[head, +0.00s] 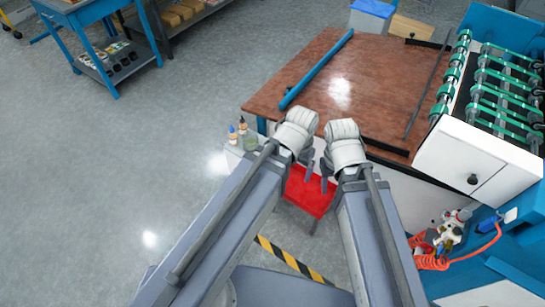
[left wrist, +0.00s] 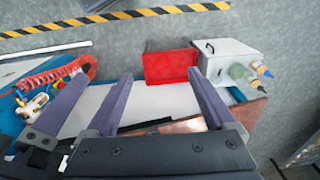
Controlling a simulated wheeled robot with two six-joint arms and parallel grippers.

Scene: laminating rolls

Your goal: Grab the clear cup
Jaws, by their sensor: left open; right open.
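A clear, greenish cup (head: 250,142) stands beside two small bottles on a pale surface, just left of my left forearm. It also shows at the right of the left wrist view (left wrist: 238,71). My left gripper (head: 298,172) is right of the cup, above the floor and apart from it. In the left wrist view its fingers (left wrist: 160,76) are spread with nothing between them. My right gripper (head: 328,178) is beside the left one, near the red bin, and holds nothing that I can see. My arms partly hide both grippers in the head view.
A red bin (head: 311,197) lies below the grippers. A brown-topped table (head: 375,75) and a white roller machine (head: 465,160) are ahead and right. Floor (head: 110,180) at left is clear.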

